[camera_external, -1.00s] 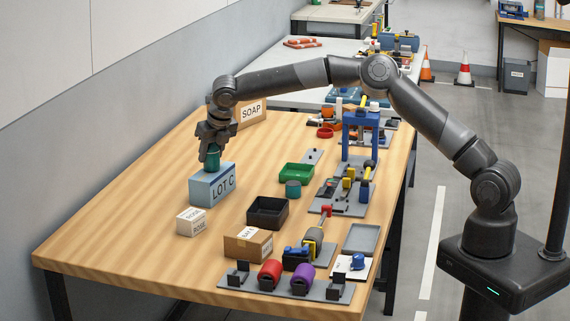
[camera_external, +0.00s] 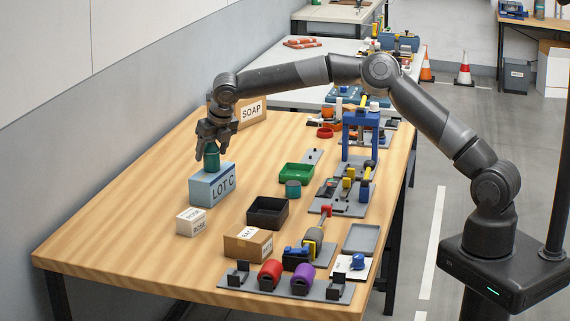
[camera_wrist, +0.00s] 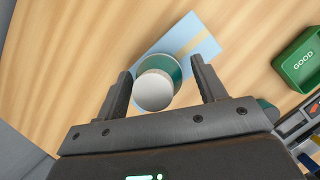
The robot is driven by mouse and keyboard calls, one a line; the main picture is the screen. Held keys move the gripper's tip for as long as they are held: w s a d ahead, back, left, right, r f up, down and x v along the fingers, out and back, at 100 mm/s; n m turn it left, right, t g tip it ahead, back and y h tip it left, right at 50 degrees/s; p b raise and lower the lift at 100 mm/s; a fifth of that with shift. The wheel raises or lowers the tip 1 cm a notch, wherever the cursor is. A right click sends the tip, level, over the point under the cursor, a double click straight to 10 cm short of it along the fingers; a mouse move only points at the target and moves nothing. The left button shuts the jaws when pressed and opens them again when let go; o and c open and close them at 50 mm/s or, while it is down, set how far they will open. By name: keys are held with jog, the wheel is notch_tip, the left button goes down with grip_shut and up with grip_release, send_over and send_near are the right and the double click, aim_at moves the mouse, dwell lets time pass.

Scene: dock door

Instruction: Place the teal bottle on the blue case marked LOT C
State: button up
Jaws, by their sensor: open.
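The teal bottle (camera_external: 211,159) stands upright on top of the blue case marked LOT C (camera_external: 212,187). In the wrist view the bottle's pale round cap (camera_wrist: 153,90) and teal body show over the light blue case top (camera_wrist: 205,43). My gripper (camera_external: 212,150) is open around the upper part of the bottle. In the wrist view its two fingers (camera_wrist: 161,84) stand on either side of the bottle, with a gap visible on the right; whether the left finger touches is hard to tell.
A small white box (camera_external: 191,222) stands in front of the case. A black bin (camera_external: 267,213), a green tray (camera_external: 296,173) and a teal cylinder (camera_external: 293,189) are to the right. The SOAP box (camera_external: 252,110) stands behind my gripper. The table's left part is clear.

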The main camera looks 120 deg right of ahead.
jog(key=w+v, duration=0.1)
jog(key=v, duration=1)
jog(key=w+a+r+m, duration=0.1)
jog(key=w+a+r, duration=0.15)
jog(key=a, duration=0.75)
jog(key=w+a+r+m, duration=0.15)
jog(key=a+r, duration=0.25)
jog(key=a, duration=0.5)
jog(key=s+a+r+m+t, duration=0.1)
jog(key=s+a+r+m, duration=0.15)
jog(key=a, duration=0.55)
jog(key=s+a+r+m+t, duration=0.1)
jog(key=s+a+m, duration=0.15)
jog(key=a, duration=0.65)
jog(key=s+a+m+t+y, duration=0.1)
jog(key=s+a+m, duration=0.5)
jog(key=s+a, duration=0.75)
jog(key=s+a+f+m+t+y, duration=0.1)
jog(key=s+a+f+m+y, duration=0.2)
jog(key=s, duration=0.9)
jog(key=a+f+m, duration=0.3)
jog(key=a+f, duration=0.1)
jog(key=shift+s+a+f+t+y, duration=0.2)
jog(key=shift+s+f+t+y, duration=0.1)
jog(key=shift+t, duration=0.1)
